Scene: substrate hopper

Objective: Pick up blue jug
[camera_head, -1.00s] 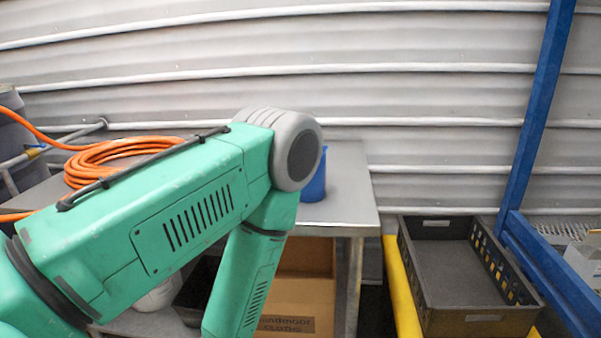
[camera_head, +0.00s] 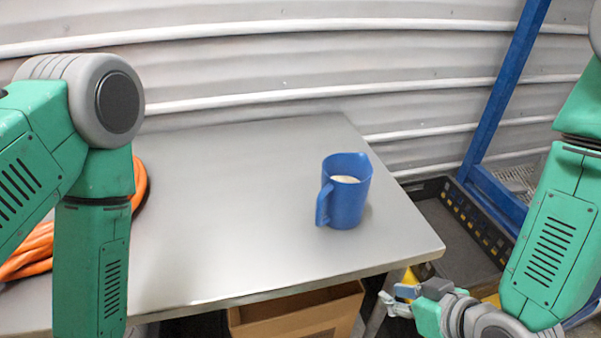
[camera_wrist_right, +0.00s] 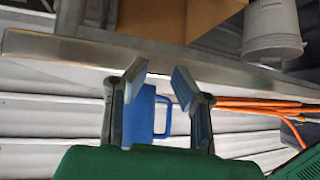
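A blue jug (camera_head: 345,195) stands upright on the grey metal table (camera_head: 230,220), right of its middle. Its handle faces front left, and pale contents show inside. My right gripper (camera_head: 396,300) is in front of the table's front right edge, lower than the tabletop and apart from the jug. In the right wrist view, which is upside down, my right gripper (camera_wrist_right: 160,82) is open and empty. The jug (camera_wrist_right: 140,115) shows beyond, between its fingers. My left arm enters at the left, and its gripper is out of view.
An orange hose (camera_head: 35,250) lies on the table's left part, partly behind my left arm. A cardboard box (camera_head: 300,315) is under the table. A dark crate (camera_head: 450,235) and blue frame (camera_head: 500,100) stand at right. The tabletop around the jug is clear.

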